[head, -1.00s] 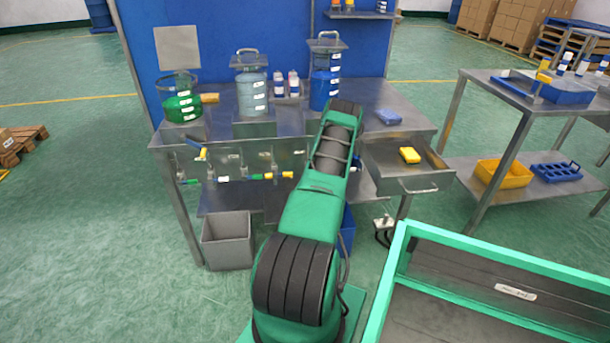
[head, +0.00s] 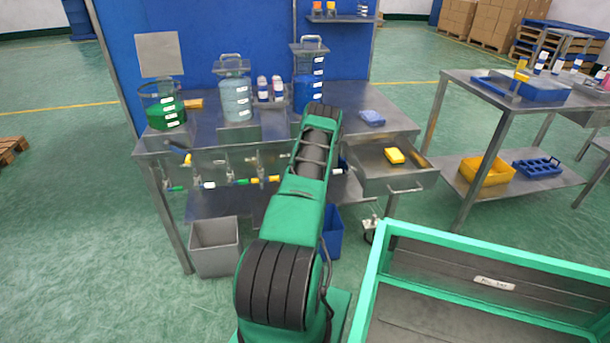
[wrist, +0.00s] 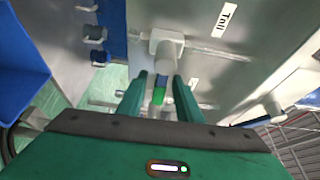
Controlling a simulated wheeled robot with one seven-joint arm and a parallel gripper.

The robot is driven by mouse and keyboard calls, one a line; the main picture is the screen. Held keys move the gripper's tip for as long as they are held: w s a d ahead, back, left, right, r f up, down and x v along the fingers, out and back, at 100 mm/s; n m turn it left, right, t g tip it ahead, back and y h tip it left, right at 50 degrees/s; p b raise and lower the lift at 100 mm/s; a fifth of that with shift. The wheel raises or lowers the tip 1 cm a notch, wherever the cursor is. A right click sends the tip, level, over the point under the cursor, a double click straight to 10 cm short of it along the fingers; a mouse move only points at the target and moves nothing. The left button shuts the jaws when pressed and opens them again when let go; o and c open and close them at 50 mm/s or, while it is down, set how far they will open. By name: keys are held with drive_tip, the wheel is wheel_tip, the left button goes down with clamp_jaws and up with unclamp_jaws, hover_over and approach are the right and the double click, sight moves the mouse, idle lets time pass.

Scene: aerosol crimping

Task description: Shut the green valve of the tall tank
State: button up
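In the wrist view a label reading "Tall" (wrist: 228,18) sits on the grey metal panel. Beside it a pale valve body (wrist: 168,48) on a thin pipe carries a blue part and a green tip (wrist: 158,96). My gripper (wrist: 159,78) has its two green fingers apart, one on each side of this green tip, with narrow gaps visible; contact is not clear. In the head view my arm hides the gripper and this valve. The blue-filled tank (head: 307,94) stands at the right of the bench, behind my arm.
A green-filled tank (head: 165,112) and a grey-blue tank (head: 236,100) stand on the bench. An open drawer (head: 370,178) holds a yellow block (head: 394,156), right of my arm. A grey bin (head: 215,248) and a blue bin (head: 332,235) stand below.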

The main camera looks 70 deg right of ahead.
drive_tip(key=s+a, duration=0.1)
drive_tip(key=a, duration=0.9)
drive_tip(key=shift+s+a, duration=0.35)
drive_tip(key=shift+s, duration=0.1)
